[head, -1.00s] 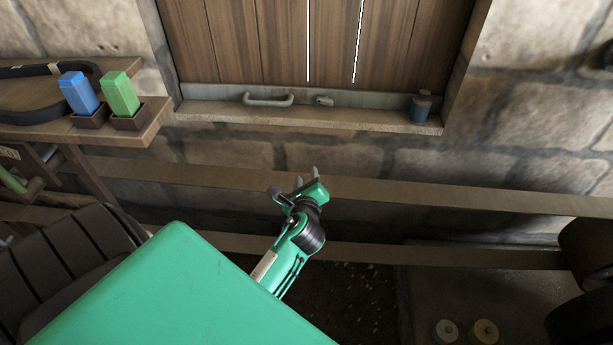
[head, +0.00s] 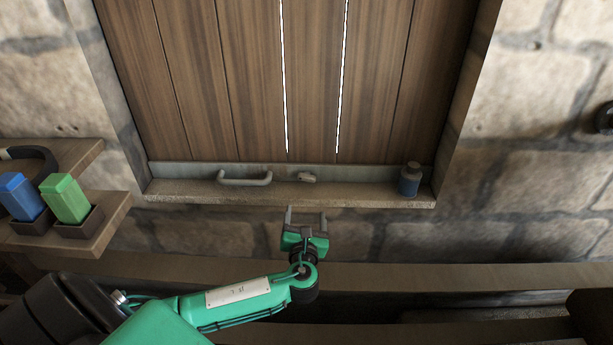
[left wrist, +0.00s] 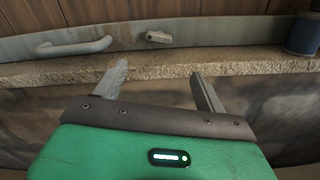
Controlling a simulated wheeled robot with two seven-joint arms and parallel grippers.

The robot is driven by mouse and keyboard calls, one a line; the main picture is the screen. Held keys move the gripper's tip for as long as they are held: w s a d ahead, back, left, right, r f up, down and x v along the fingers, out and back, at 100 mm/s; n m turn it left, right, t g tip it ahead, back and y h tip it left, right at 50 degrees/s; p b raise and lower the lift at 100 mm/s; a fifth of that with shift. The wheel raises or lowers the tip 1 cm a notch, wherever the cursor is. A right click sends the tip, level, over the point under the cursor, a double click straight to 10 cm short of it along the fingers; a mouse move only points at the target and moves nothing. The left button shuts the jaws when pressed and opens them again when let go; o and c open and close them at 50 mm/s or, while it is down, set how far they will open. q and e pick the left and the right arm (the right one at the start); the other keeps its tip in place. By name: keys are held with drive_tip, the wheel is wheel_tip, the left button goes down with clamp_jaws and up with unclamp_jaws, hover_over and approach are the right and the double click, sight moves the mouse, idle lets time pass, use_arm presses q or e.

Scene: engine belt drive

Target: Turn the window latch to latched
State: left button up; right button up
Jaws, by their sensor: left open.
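The window latch (head: 307,177) is a small pale grey piece on the grey bottom rail of the wooden shutter, right of the handle. It also shows in the left wrist view (left wrist: 158,37), lying roughly sideways with a slight tilt. My left gripper (head: 306,211) is open and empty, below the latch and just in front of the stone sill. In the left wrist view its two fingers (left wrist: 161,77) point toward the sill, with the latch beyond them and apart from them. My right gripper is not in view.
A grey bar handle (head: 245,177) is left of the latch. A blue jar (head: 410,179) stands at the right end of the stone sill (head: 350,196). A shelf at left holds a blue block (head: 20,196) and a green block (head: 66,198). A wooden beam (head: 420,276) runs below.

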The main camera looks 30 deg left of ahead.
sight(307, 180)
use_arm(q)
drive_tip(key=p+x, duration=0.1)
drive_tip(key=x, duration=1.2)
drive_tip(key=shift+w+a+r, duration=0.2)
drive_tip(key=shift+w+a, duration=0.1)
drive_tip(key=shift+a, duration=0.05)
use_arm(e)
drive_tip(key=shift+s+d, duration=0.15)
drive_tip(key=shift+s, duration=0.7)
